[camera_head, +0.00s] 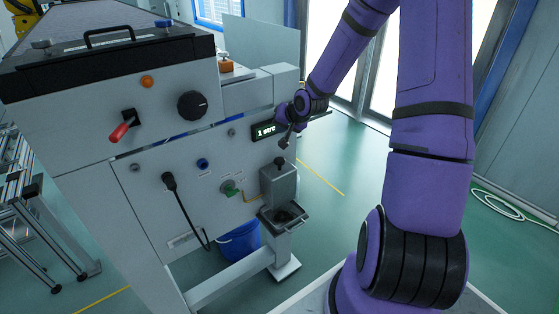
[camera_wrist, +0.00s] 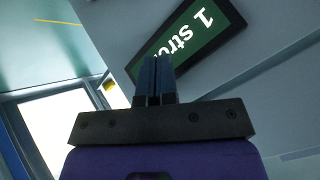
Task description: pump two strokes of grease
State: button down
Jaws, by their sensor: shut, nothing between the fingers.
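The grease pump is a grey box (camera_head: 279,186) on the machine's front right corner, with a black plunger knob (camera_head: 280,161) standing upright on top. A small dark display (camera_head: 264,131) above it shows green-lit text starting "1 str". The display also shows in the wrist view (camera_wrist: 190,40), reading "1 stro" with the rest cut off or hidden. My gripper (camera_head: 285,142) is just above the knob in the head view; whether it touches the knob cannot be told. In the wrist view its fingers (camera_wrist: 154,75) are together with nothing between them, in front of the display.
The machine panel holds a red-handled switch (camera_head: 121,131), a black dial (camera_head: 192,105), a green knob (camera_head: 229,188) and a black plug with cable (camera_head: 169,181). A black-rimmed tray (camera_head: 283,216) sits below the pump. A blue bucket (camera_head: 239,242) stands on the floor. Open floor lies right of the machine.

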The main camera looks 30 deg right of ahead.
aim_at(279, 158)
jog(key=shift+w+d+f+m, duration=0.25)
jog(key=shift+d+f+m, duration=0.05)
jog(key=shift+f, duration=0.25)
jog(key=shift+f, duration=4.4)
jog(key=shift+f, duration=0.1)
jog(key=shift+f, duration=0.3)
jog(key=shift+f, duration=1.25)
jog(key=shift+r, duration=0.15)
dwell(0.4)
jog(key=shift+r, duration=1.5)
